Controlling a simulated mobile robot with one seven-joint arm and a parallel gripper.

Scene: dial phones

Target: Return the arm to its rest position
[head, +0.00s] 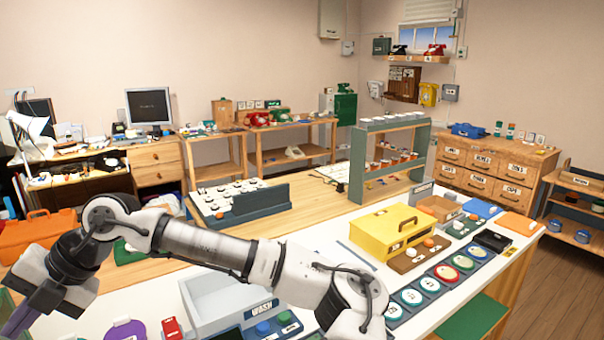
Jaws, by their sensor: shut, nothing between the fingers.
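My arm (205,247) reaches across the lower part of the head view, from the bottom centre up and to the left, then bends down at the left. My gripper (22,318) is at the lower left edge, pointing down and left. It is shut and holds nothing that I can see. Its fingertips are partly cut off by the frame edge. It hangs over the left end of the white worktop, beside the orange toolbox (38,232).
A grey wash bin (205,318), a purple disc (124,330) and a red block (171,327) lie near the arm. A yellow box (372,237) and several round dials (429,284) stand to the right. A green rack (358,165) stands behind. Open floor (560,285) shows at right.

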